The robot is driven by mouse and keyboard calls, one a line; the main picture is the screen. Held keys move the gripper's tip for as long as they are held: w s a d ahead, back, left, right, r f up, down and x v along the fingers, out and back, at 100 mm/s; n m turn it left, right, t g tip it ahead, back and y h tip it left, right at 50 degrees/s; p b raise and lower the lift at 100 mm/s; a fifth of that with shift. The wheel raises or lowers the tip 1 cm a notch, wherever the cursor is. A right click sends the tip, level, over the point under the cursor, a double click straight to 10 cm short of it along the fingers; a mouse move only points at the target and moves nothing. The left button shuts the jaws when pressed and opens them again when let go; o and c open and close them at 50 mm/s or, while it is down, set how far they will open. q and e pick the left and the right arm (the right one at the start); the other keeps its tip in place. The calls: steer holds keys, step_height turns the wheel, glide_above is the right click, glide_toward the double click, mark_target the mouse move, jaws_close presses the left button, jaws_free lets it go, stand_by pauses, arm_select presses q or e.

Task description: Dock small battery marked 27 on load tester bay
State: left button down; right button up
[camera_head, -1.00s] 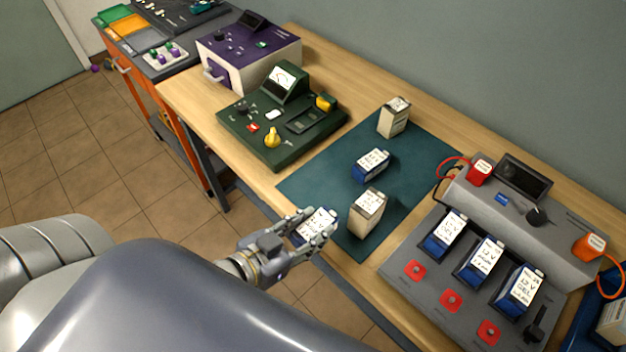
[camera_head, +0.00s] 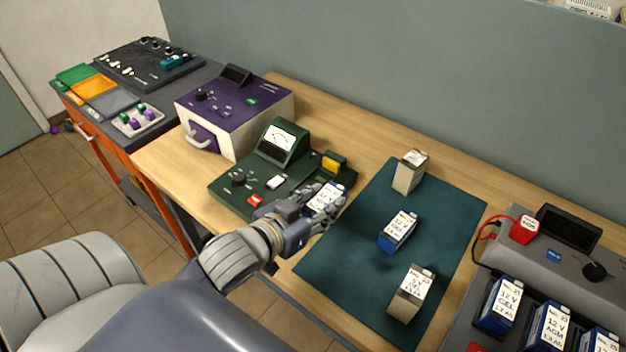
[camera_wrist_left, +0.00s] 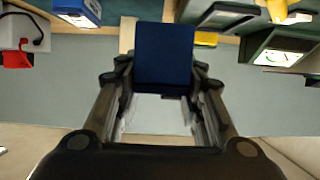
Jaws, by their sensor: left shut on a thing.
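My left gripper (camera_head: 298,222) is shut on a small blue battery with a white label (camera_head: 325,196). Its number cannot be read. The held battery hangs over the right front part of the green load tester (camera_head: 230,190), hiding its bay; I cannot tell whether it touches. In the left wrist view the battery's dark blue face (camera_wrist_left: 164,58) sits between the fingers, and the tester's meter (camera_wrist_left: 285,58) shows at upper right. My right gripper is not in view.
A teal mat (camera_head: 345,240) right of the tester bears a blue battery (camera_head: 397,232) and two beige ones (camera_head: 411,170) (camera_head: 411,293). A purple charger (camera_head: 235,105) stands behind left. A grey multi-bay station (camera_head: 500,256) with several batteries is at right.

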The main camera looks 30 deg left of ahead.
arm_select(q)
steer(key=w+a, duration=0.2)
steer(key=w+a+p, duration=0.1)
steer(key=w+a, duration=0.2)
steer(key=shift+w+f, duration=0.15)
steer(key=shift+w, duration=0.1)
steer(key=w+a, duration=0.1)
steer(key=w+a+p, duration=0.1)
steer(key=w+a, duration=0.1)
steer(key=shift+w+a+f, duration=0.15)
steer(key=shift+w+f, duration=0.15)
steer(key=shift+f, duration=0.05)
steer(key=shift+w+a+f, duration=0.2)
steer(key=shift+a+f, duration=0.05)
step_height(320, 180, down, 2)
steer(key=shift+f+p, duration=0.25)
steer(key=shift+p, duration=0.15)
steer(key=shift+f, duration=0.3)
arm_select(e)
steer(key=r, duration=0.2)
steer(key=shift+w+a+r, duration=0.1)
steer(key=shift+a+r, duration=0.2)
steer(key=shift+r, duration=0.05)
arm_select(q)
steer(key=shift+f, duration=0.1)
